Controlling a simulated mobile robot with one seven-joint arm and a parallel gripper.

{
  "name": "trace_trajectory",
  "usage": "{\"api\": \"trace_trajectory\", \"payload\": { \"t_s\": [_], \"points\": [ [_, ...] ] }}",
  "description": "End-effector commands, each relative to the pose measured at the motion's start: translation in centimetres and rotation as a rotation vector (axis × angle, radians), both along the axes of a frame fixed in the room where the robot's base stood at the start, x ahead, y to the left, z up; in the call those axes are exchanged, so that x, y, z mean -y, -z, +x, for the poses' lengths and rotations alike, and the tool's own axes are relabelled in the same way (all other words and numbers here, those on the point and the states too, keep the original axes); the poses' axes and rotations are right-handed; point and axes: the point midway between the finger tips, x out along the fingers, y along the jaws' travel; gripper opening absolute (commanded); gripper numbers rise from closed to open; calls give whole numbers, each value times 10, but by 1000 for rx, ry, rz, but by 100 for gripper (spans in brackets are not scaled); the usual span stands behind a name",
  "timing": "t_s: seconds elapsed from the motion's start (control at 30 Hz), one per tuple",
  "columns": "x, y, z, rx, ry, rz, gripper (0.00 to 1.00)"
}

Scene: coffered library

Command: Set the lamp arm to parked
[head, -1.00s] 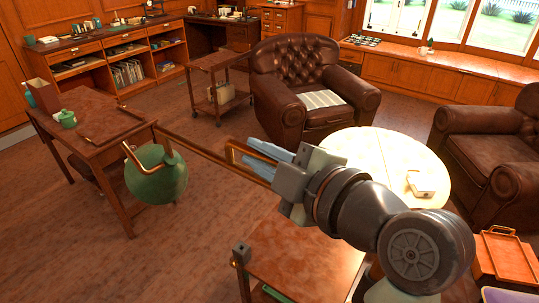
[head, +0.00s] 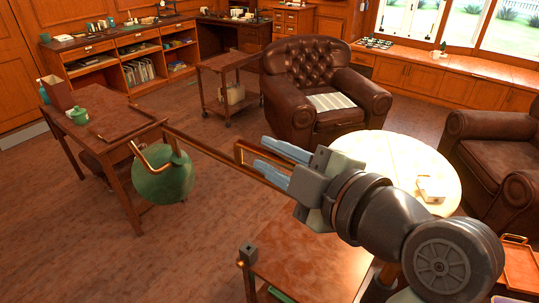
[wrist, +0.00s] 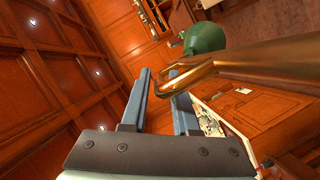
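The lamp arm (head: 213,153) is a long thin brass bar. Its left end carries a round green shade (head: 165,178) with a brass hook-shaped piece on top. A brass loop handle (head: 237,152) stands up from the bar, and the bar's right end is hidden behind my gripper. My gripper (head: 259,154) has its two blue fingers apart, just right of the loop handle. In the wrist view, the loop (wrist: 172,80) reaches across the fingertips and overlaps the right finger. I cannot tell whether it touches. The green shade (wrist: 204,38) shows beyond it.
A wooden desk (head: 120,134) with a green pot stands left of the shade. A low wooden table (head: 305,262) with a grey block on its corner is below my gripper. A round pale table (head: 385,150) and brown armchairs are right and behind. Open floor lies between.

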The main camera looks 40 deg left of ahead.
Motion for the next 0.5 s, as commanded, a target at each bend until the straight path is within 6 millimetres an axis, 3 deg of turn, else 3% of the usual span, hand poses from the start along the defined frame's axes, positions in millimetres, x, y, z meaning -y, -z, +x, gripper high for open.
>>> {"api": "trace_trajectory", "payload": {
  "t_s": [0.5],
  "points": [
    [100,-20,-16,2,4,-2,28]
  ]
}}
